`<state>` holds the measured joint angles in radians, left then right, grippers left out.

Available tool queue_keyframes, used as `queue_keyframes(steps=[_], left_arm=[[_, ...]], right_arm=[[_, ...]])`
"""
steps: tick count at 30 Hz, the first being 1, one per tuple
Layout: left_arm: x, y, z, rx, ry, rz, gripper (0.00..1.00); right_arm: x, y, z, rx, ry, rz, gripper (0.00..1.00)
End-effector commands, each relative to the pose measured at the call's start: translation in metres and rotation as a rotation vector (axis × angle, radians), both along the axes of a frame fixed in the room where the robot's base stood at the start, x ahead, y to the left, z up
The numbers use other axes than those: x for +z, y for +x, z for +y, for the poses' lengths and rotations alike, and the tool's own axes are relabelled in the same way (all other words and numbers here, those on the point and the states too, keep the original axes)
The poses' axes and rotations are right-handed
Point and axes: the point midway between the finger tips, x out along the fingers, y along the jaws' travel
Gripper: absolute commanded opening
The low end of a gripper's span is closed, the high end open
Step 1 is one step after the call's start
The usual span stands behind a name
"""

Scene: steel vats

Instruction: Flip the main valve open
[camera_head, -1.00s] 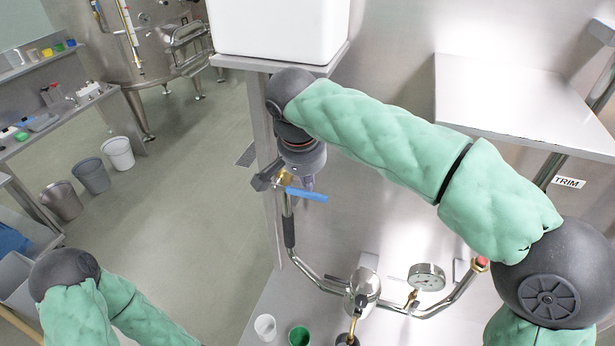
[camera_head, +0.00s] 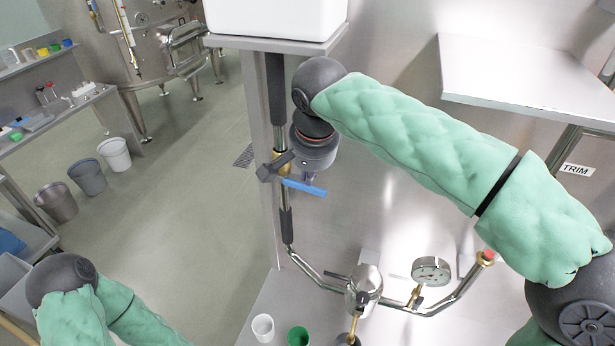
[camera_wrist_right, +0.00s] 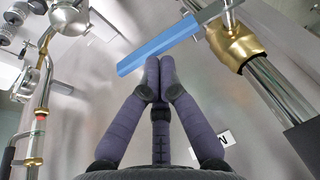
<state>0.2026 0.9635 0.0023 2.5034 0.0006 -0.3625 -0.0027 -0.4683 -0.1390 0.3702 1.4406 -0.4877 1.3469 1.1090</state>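The main valve has a brass body (camera_wrist_right: 232,42) on a steel pipe and a blue lever (camera_head: 304,187). In the head view the lever sticks out to the right, across the upright pipe. In the right wrist view the blue lever (camera_wrist_right: 172,44) lies just beyond my fingertips. My right gripper (camera_wrist_right: 158,68) has its dark fingers together with nothing between them. In the head view my right gripper (camera_head: 309,176) hangs over the lever and partly hides the valve; I cannot tell whether it touches. My left arm shows at the lower left, its gripper out of frame.
A pressure gauge (camera_head: 430,270) and a steel pot-shaped fitting (camera_head: 366,285) sit on the lower pipe. A white cup (camera_head: 263,327) and a green cup (camera_head: 298,336) stand below. A steel shelf (camera_head: 520,75) is at the right. A white container (camera_head: 275,18) stands above the valve.

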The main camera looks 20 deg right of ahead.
Motion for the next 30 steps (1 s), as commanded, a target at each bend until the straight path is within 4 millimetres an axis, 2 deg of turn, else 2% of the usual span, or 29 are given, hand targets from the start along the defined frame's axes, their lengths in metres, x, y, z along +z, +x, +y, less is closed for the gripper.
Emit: queue_keyframes(steps=[1,16,30], left_arm=[[-0.013,0.000,0.000,0.000,0.000,0.000,0.40],[-0.098,0.000,0.000,0.000,0.000,0.000,0.40],[-0.178,0.000,0.000,0.000,0.000,0.000,0.40]], right_arm=[[-0.008,-0.001,-0.002,-0.002,0.022,-0.015,0.00],[-0.038,-0.003,-0.006,-0.002,0.295,-0.201,0.00],[-0.065,-0.001,-0.002,-0.001,0.548,-0.372,0.00]])
